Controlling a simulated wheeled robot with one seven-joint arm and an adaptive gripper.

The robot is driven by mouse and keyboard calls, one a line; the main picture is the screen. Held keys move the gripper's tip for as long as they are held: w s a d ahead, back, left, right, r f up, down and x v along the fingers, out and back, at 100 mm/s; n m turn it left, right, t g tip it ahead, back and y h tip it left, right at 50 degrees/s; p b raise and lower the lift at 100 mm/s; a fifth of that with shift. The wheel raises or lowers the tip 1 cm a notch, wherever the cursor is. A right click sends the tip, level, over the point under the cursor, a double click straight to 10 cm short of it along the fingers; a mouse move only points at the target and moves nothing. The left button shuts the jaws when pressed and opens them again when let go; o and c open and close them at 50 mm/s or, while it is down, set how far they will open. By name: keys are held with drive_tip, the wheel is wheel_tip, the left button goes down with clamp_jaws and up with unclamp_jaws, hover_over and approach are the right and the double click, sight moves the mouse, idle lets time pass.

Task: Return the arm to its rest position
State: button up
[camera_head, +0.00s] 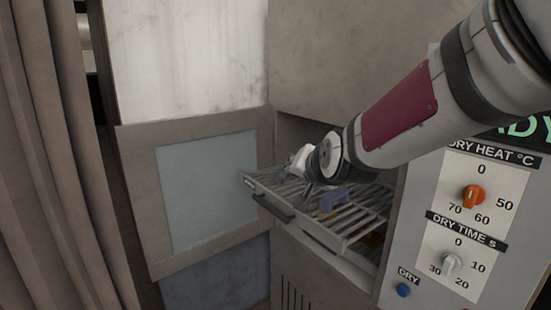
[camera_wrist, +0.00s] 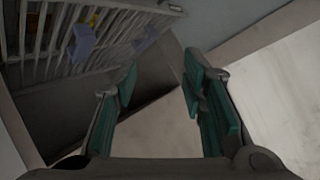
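My arm reaches in from the upper right in the head view, and my gripper (camera_head: 303,172) is over the left part of a pulled-out wire rack (camera_head: 362,232). In the wrist view my gripper (camera_wrist: 160,82) shows two teal-padded fingers spread apart with nothing between them. The rack (camera_wrist: 45,45) lies at the upper left of that view, apart from the fingers. A lavender-blue piece (camera_head: 336,199) sits on the rack; a blue piece (camera_wrist: 82,43) also shows in the wrist view. My wrist partly hides the rack's back.
A door (camera_head: 258,180) with a pale pane stands open left of the rack. A control panel (camera_head: 420,250) with an orange knob (camera_head: 473,196), a pale knob (camera_head: 452,264) and a blue button (camera_head: 403,290) is at the right, close below my arm. A curtain (camera_head: 60,150) hangs at far left.

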drive_tip(key=s+d+n+g+h, duration=0.1)
drive_tip(key=s+d, duration=0.3)
drive_tip(key=s, duration=0.6)
drive_tip(key=s+d+f+n+g+h, duration=0.1)
drive_tip(key=s+d+g, duration=0.2)
drive_tip(key=s, duration=0.8)
drive_tip(key=s+d+n+g, duration=0.2)
drive_tip(key=s+d, duration=0.4)
drive_tip(key=s, duration=0.5)
drive_tip(key=shift+d+f+h, duration=0.3)
drive_tip(key=shift+f+h, duration=0.1)
drive_tip(key=shift+w, duration=0.1)
drive_tip(key=shift+c, duration=0.6)
